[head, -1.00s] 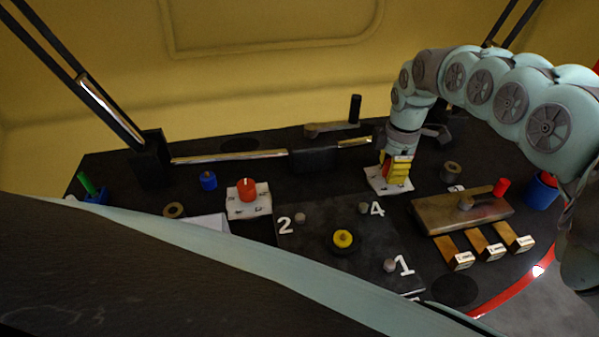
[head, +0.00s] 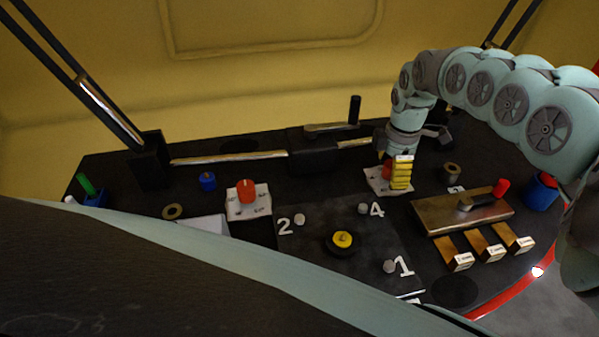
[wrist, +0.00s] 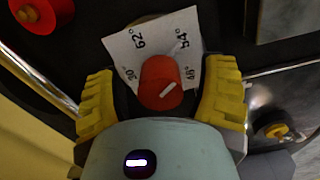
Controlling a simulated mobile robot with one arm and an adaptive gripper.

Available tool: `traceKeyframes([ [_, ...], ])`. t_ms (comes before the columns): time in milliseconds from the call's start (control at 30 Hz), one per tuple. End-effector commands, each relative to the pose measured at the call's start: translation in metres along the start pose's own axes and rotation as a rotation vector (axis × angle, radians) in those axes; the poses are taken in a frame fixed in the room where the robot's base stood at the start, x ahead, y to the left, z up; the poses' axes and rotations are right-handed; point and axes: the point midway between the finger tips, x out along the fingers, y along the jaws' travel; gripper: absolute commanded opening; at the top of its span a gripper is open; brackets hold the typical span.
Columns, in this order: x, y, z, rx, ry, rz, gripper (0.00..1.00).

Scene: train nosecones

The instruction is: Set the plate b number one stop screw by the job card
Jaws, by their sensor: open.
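My gripper (wrist: 163,102) is open, with its yellow finger pads on either side of a red dial (wrist: 160,82) and gaps to it. The dial has a white mark and sits over a white card (wrist: 150,42) with degree figures, among them 62 and 54. In the head view, my gripper (head: 401,173) is over this card (head: 377,182) at the back right. A dark plate (head: 375,238) carries raised numbers 1, 2 and 4, each beside a small grey screw. The number 1 screw (head: 390,266) is near the front right. A yellow knob (head: 343,239) is mid-plate.
Another red dial (head: 247,190) stands on a white-topped block at left. A brass box (head: 462,212) with a red-tipped lever and several brass tabs is at right. A blue cup (head: 541,190) stands beyond it. My dark body covers the lower left.

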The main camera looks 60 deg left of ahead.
Motion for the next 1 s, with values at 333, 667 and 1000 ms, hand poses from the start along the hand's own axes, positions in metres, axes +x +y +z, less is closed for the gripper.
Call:
traceKeyframes([
  [333,-0.021,0.002,0.002,0.003,-0.003,0.005,0.71],
  [667,-0.089,0.002,0.002,0.003,-0.002,0.009,0.71],
  [1000,-0.119,0.0,0.0,0.001,0.0,-0.001,0.71],
])
